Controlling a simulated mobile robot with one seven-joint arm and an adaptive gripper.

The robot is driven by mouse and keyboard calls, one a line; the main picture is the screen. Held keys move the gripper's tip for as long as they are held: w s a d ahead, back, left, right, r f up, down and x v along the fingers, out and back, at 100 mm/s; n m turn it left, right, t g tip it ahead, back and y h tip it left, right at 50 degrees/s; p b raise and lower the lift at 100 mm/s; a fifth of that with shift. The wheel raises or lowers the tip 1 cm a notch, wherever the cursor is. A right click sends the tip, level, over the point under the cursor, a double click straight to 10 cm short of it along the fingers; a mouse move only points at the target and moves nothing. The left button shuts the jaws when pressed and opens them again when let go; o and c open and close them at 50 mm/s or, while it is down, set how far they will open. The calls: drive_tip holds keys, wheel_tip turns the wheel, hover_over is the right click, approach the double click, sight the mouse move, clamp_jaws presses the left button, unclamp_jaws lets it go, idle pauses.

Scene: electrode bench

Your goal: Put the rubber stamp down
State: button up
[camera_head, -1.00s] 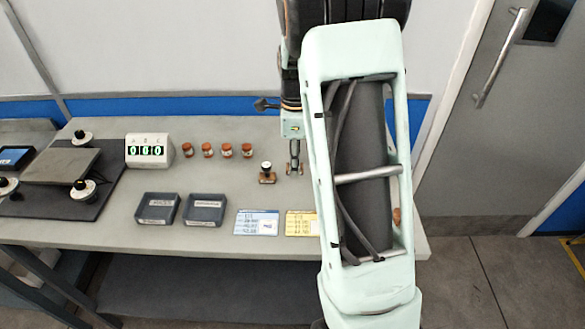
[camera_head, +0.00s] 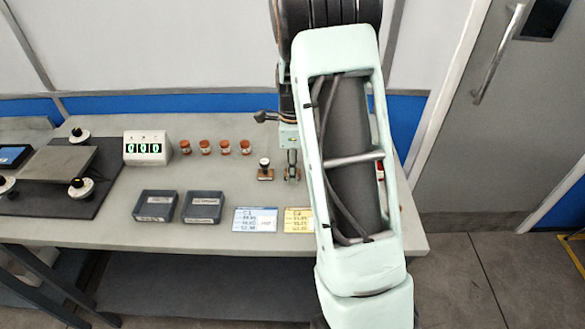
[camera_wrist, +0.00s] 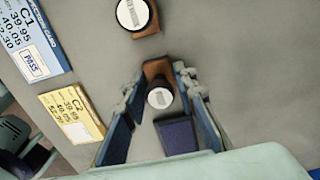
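The rubber stamp (camera_wrist: 160,98) with a white-topped round knob and brown wooden base is between the two fingers of my gripper (camera_wrist: 160,80) in the wrist view. Narrow grey gaps show beside the knob, so the fingers look open around it. In the head view my gripper (camera_head: 292,168) is low over the bench, with the brown base at its fingertips. The stamp seems upright at bench height; its underside is hidden. A second, similar stamp (camera_head: 265,170) stands to the left; it also shows at the top of the wrist view (camera_wrist: 132,14).
A blue C1 card (camera_wrist: 32,38) bears a PASS mark; no such mark shows on the yellow C2 card (camera_wrist: 72,115). A dark blue block (camera_wrist: 176,134) lies close to the held spot. Two dark trays (camera_head: 155,206), several vials (camera_head: 225,148) and a counter display (camera_head: 148,146) are farther left.

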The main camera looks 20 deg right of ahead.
drive_tip(key=shift+o, duration=1.4)
wheel_tip(320, 180, up, 12)
drive_tip(key=shift+r+p, duration=0.2)
drive_tip(key=shift+p, duration=0.1)
